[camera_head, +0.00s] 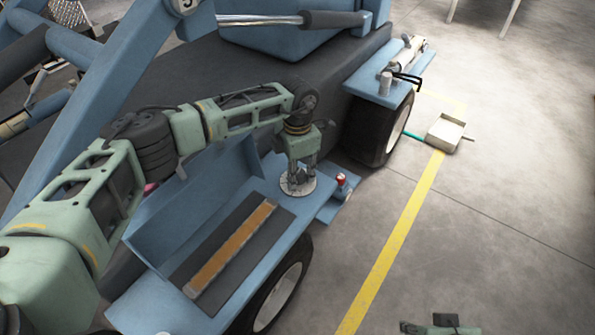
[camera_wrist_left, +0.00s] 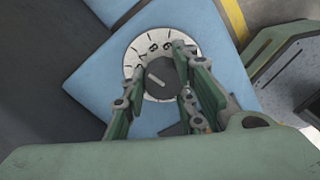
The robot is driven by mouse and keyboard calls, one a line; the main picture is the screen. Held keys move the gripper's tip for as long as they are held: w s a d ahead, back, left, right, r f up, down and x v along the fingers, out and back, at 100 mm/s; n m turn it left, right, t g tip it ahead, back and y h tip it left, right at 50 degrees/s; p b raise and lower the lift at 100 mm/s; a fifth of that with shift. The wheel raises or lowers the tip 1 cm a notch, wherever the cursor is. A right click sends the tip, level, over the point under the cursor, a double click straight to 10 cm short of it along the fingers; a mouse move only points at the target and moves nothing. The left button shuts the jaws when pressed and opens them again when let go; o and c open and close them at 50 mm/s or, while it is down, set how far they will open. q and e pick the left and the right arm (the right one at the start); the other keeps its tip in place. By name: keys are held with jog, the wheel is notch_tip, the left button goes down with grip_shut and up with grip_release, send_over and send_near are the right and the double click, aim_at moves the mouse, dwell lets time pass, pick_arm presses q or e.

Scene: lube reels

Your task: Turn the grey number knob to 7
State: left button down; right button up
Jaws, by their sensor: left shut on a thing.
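The grey knob (camera_wrist_left: 164,78) sits at the centre of a round white dial (camera_wrist_left: 133,62) with black marks and numbers, an 8 among them. My left gripper (camera_wrist_left: 162,84) is shut on the knob, one finger on each side. In the head view the left gripper (camera_head: 298,184) points down onto the dial (camera_head: 298,190), hiding the knob. My right gripper (camera_head: 440,326) shows only partly at the bottom edge; its jaws are unclear.
The dial is on a blue machine deck (camera_head: 160,300). A dark mat with an orange-brown strip (camera_head: 232,248) lies beside it. A small red-topped part (camera_head: 341,181) is close on the right. A black tyre (camera_head: 376,130) stands behind. Open floor with a yellow line (camera_head: 395,253) lies right.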

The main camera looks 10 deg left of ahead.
pick_arm(q)
jog(key=shift+w+a+r, duration=0.1)
jog(key=shift+w+a, duration=0.15)
jog(key=shift+a, duration=0.15)
jog(key=c, duration=1.5)
grip_release()
jog(key=shift+w, duration=0.1)
jog(key=shift+c, duration=0.2)
jog(key=shift+d, duration=0.1)
jog(key=shift+r, duration=0.15)
notch_tip(320, 180, up, 12)
jog(key=shift+f, duration=0.2)
jog(key=shift+s+d+f, duration=0.1)
jog(key=shift+s, duration=0.1)
